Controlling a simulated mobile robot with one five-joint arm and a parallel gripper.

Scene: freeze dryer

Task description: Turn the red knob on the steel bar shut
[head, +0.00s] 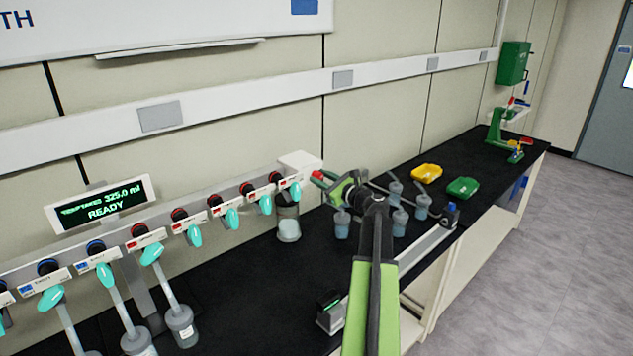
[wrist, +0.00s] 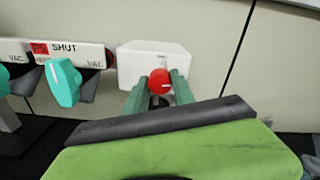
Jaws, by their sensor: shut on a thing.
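The red knob (wrist: 160,82) sits on the front of a white box (wrist: 140,62) at the right end of the steel bar (head: 227,194). My gripper (wrist: 159,80) has one green finger on each side of the knob and is shut on it. A pale mark shows on the knob's face, but its setting is too small to read. In the head view the red knob (head: 317,175) shows at my gripper's tip (head: 322,180), partly hidden by it.
Several teal valve handles (wrist: 62,82) line the bar to the left; the nearest has a SHUT label.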

